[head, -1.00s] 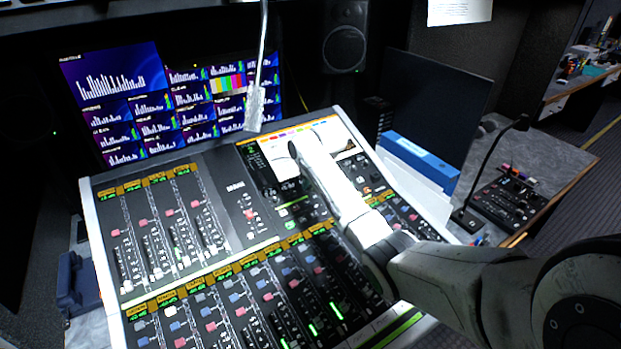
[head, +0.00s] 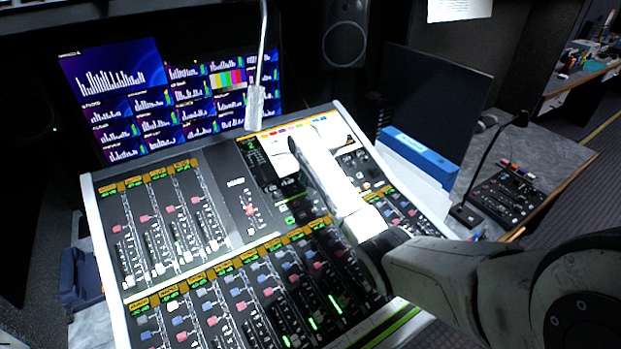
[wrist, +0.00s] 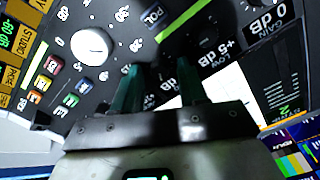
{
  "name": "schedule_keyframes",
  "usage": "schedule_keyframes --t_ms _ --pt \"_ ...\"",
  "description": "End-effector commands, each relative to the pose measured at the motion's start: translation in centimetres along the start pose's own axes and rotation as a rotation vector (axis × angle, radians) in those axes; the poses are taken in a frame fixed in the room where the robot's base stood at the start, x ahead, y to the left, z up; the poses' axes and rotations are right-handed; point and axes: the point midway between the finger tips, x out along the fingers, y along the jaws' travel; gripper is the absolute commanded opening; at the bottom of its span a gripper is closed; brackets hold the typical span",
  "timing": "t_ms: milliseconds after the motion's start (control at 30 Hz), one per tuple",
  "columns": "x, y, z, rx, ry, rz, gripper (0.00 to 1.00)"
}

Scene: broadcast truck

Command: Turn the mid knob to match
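The mixing console (head: 232,200) fills the middle of the head view, with faders, small keys and a bright strip screen at its upper right. My gripper (head: 292,150) is over this upper right section, and the arm hides much of what lies below it. In the wrist view my gripper (wrist: 160,78) has its two dark green fingers apart, with panel showing between them. A label reading "+5 dB LOW" (wrist: 218,55) is just beyond the right finger, and one reading "0 dB GAIN" (wrist: 268,22) is farther right. I cannot make out the mid knob or its marking.
A white round knob (wrist: 90,45) and several coloured keys (wrist: 55,85) are left of the fingers. A wall monitor (head: 165,95), a hanging microphone arm (head: 260,60), a blue binder (head: 420,155) and a gooseneck microphone unit (head: 508,195) surround the console.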

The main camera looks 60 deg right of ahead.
Motion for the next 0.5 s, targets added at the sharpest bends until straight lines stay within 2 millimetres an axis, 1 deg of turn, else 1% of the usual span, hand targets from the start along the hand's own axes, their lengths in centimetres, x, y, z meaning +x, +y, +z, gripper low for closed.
schedule_keyframes --t_ms 333,433,500 --pt "-0.3 0.0 0.0 -0.001 0.0 -0.001 0.46" --pt "-1.2 -0.1 0.0 -0.001 0.002 -0.001 0.46" --pt "-2.3 -0.1 0.0 0.0 0.002 -0.002 0.46"
